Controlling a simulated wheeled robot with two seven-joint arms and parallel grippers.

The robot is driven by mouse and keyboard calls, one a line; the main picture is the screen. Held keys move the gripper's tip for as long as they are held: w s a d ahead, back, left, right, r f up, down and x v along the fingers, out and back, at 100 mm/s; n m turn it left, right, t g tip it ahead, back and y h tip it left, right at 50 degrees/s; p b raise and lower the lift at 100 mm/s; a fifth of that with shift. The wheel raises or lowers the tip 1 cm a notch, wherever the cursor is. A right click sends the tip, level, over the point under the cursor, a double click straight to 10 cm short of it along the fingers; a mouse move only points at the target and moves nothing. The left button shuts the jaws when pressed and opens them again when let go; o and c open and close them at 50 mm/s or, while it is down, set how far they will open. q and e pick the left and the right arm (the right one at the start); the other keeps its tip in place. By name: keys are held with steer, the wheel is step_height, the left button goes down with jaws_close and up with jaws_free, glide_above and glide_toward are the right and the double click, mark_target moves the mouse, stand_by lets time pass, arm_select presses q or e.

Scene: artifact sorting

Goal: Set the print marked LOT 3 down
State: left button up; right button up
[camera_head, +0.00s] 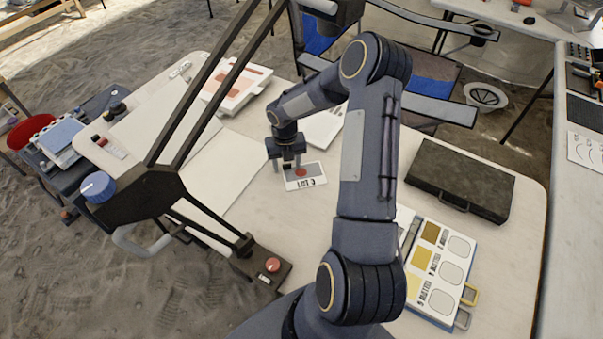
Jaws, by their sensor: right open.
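The print marked LOT 3 (310,183) is a small white card with a grey panel and a red patch. Its lettering appears upside down in the head view. It appears to lie flat on the pale table (285,225), near the middle. My right gripper (287,166) points down at the print's far left edge, with its fingers open. The fingers cover a little of that edge, and I cannot tell whether they touch it. My left gripper is not in view.
A black jointed stand (165,190) crosses the left side of the table. A white sheet (213,175) lies left of the print. A dark case (460,180) and a board with colour swatches (438,265) lie to the right. A stack with red-brown prints (237,85) is behind.

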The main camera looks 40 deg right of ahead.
steer(key=c, duration=1.1)
steer(key=shift+o, duration=0.2)
steer(key=shift+r, duration=0.1)
